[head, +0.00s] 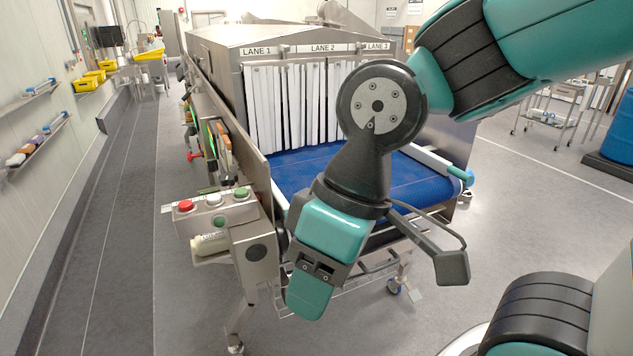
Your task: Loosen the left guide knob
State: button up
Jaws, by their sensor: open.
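My gripper (312,285) hangs in front of the conveyor's near end, right of the button panel, and points down. It is open, and nothing shows between its jaws. The left guide knob cannot be made out; my arm and gripper cover part of the conveyor's near left end. A teal knob (460,176) shows at the near end of the right guide rail (430,158), well to the right of my gripper. A short stretch of pale left rail (279,203) shows beside my gripper.
The blue belt (405,180) leads to white strip curtains (285,105) under lane signs. A button panel (213,203) with red, white and green buttons stands left of my gripper, above a bottle (211,244). The floor at left is clear.

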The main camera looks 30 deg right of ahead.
aim_at(228, 179)
jog(key=u, duration=0.85)
jog(key=i, duration=0.6)
jog(key=u, duration=0.05)
